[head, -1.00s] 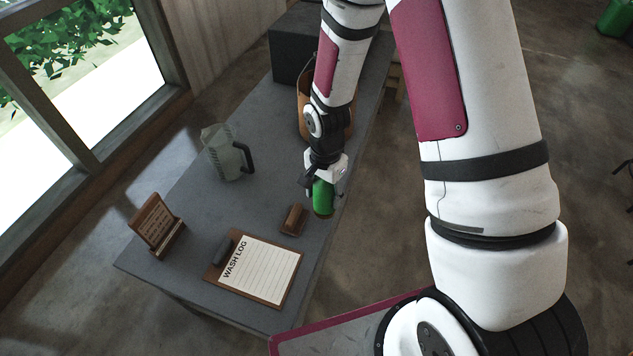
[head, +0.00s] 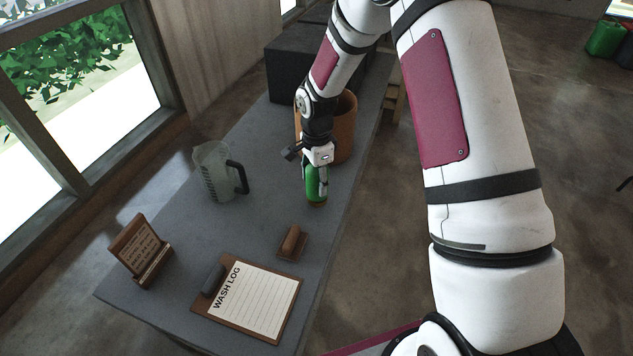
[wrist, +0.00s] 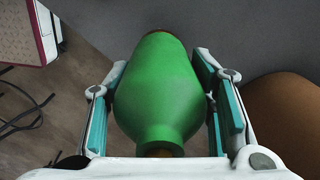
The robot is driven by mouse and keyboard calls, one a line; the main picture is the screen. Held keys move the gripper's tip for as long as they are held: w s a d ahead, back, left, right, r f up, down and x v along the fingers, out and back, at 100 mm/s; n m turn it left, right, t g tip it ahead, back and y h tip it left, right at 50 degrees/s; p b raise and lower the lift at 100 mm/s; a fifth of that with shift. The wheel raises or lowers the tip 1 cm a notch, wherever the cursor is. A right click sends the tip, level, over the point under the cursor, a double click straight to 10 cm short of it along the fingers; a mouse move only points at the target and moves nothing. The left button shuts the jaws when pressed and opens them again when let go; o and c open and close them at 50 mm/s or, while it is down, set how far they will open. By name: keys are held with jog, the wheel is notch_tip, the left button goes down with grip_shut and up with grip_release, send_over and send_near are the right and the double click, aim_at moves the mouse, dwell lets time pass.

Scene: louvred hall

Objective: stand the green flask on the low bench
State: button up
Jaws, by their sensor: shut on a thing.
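My gripper (head: 316,182) is shut on the green flask (head: 316,190), with one finger on each side of it. The flask is roughly upright, above the right-hand part of the grey low bench (head: 250,225). I cannot tell whether its base touches the bench top. In the wrist view the flask (wrist: 158,90) fills the space between the fingers (wrist: 160,66), and an orange-brown bit of its neck shows at the bottom. Grey bench top (wrist: 240,30) shows beyond it, and floor shows at the left.
A terracotta pot (head: 343,130) stands close behind my gripper. A clear jug (head: 213,172) is to the left. A brush (head: 291,242), a wash log clipboard (head: 250,297) and a small sign (head: 137,243) are nearer. A dark box (head: 290,72) is at the back.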

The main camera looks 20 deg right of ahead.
jog(key=shift+w+d+f+b, duration=0.25)
jog(key=shift+w+f, duration=0.55)
jog(key=shift+f, duration=0.15)
jog(key=shift+w+d+f+b, duration=0.25)
jog(key=shift+w+f, duration=0.55)
jog(key=shift+f, duration=0.1)
jog(key=shift+f, duration=0.1)
jog(key=o, duration=1.4)
jog(key=shift+f, duration=0.1)
jog(key=shift+o, duration=0.2)
notch_tip(320, 180, up, 12)
jog(key=p, duration=0.2)
jog(key=shift+r, duration=0.2)
